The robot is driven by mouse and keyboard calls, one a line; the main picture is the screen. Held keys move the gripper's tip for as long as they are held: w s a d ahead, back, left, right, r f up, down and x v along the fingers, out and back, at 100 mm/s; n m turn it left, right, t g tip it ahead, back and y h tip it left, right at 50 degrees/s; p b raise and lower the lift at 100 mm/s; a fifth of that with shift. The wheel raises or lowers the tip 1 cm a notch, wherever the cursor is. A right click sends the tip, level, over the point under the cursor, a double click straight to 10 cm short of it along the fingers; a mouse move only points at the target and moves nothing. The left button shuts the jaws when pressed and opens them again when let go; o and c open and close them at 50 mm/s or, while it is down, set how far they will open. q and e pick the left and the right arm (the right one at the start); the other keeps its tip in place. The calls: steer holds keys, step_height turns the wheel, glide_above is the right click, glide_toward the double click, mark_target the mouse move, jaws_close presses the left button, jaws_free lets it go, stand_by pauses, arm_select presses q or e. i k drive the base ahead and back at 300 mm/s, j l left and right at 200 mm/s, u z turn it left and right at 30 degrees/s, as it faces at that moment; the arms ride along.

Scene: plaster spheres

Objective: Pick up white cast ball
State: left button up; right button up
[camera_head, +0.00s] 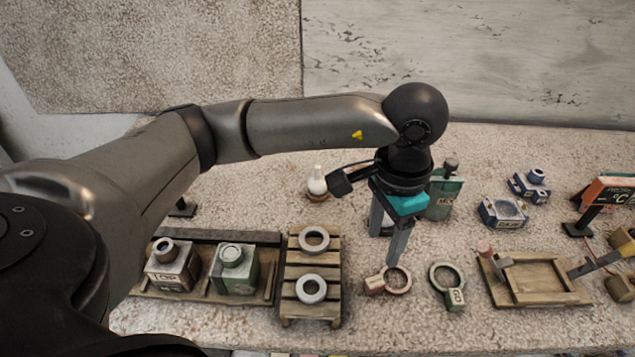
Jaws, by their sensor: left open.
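My left gripper (385,248) comes down over the middle of the table with its two grey fingers pointing down and apart. A pale, rounded thing (387,224), which may be the white cast ball, shows in part between and behind the fingers. I cannot tell whether they touch it. Another white rounded piece with a narrow neck (317,183) stands upright on a small brown base, left of the gripper. My right gripper is not in view.
A small pallet (313,265) with two grey rings stands front left, beside a wooden tray (270,285) with two block-like containers. Two ring-shaped tools (397,281) (447,280) lie before the gripper. A green canister (445,190) stands close to its right; a wooden frame (540,298) lies further right.

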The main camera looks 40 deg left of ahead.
mark_target(316, 185)
steer(key=u, duration=1.25)
